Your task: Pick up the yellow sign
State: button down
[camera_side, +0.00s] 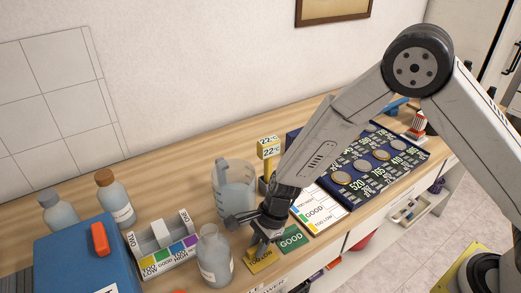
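The yellow sign (264,264) lies near the front edge of the counter and has dark lettering that looks like "TOO LOW". My gripper (256,243) points down at the sign's back edge, and its fingers cover part of the sign. I cannot tell whether the fingers touch the sign or hover just over it. The finger gap is small and dark, so I cannot tell whether the gripper is open or shut.
A green "GOOD" sign (291,239) lies just right of the yellow one. A clear bottle (214,262) stands close on the left, and a measuring jug (235,180) stands behind. A white chart (320,211) and a blue board with discs (391,177) lie to the right.

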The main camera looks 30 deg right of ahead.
jog(key=shift+r, duration=0.1)
dwell(0.3)
jog(key=shift+r, duration=0.75)
jog(key=s+d+r, duration=0.6)
jog(key=s+r, duration=0.5)
jog(key=s, duration=0.1)
jog(key=shift+s+r, duration=0.15)
jog(key=shift+s, duration=0.2)
dwell(0.7)
